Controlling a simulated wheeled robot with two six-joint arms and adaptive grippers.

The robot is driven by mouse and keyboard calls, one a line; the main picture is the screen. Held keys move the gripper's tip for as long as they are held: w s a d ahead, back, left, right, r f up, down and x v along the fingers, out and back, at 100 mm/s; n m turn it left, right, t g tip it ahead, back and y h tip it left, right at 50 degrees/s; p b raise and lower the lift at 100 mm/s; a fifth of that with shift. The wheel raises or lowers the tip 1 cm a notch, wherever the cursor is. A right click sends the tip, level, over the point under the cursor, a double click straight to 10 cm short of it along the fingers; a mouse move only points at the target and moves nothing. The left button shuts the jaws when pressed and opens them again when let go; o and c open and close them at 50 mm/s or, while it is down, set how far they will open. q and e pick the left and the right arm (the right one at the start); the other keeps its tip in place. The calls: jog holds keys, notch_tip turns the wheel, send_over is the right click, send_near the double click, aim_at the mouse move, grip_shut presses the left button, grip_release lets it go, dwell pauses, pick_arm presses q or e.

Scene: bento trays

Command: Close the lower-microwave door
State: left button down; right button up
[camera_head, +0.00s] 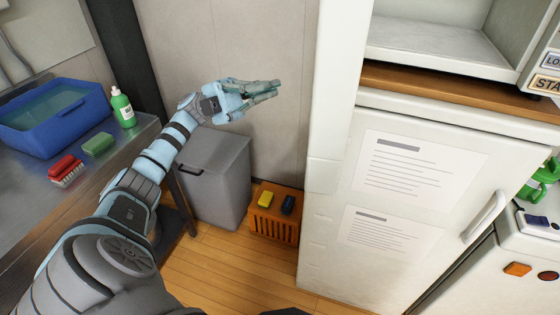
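A white microwave (438,57) stands at the top right with its cavity open to view. Its right side carries a control panel (548,72) with labels, cut by the picture edge. A tall white slab (340,85) stands at the left of the cavity and looks like its door, swung open and seen nearly edge-on. My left gripper (279,89) is left of this slab, apart from it, with its fingers pointing right. Its fingers are seen from the side and lie close together in the picture, so their opening is unclear. My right gripper is out of view.
The microwave rests on a wooden board (440,82) above a white fridge (330,235) with paper sheets. A grey bin (215,180) and an orange crate (272,240) stand on the floor. A metal counter (25,190) at left holds a blue basin (60,140).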

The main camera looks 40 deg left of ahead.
pick_arm(q)
jog(key=s+r+m+g+y, duration=0.2)
jog(key=s+m+g+y, duration=0.5)
jog(key=s, duration=0.5)
jog(key=d+g+h+p, duration=0.1)
jog(key=d+p, duration=0.4)
jog(key=d, duration=0.8)
jog(key=shift+s+d+f, duration=0.2)
jog(key=shift+s+d, duration=0.05)
jog(key=shift+d, duration=0.05)
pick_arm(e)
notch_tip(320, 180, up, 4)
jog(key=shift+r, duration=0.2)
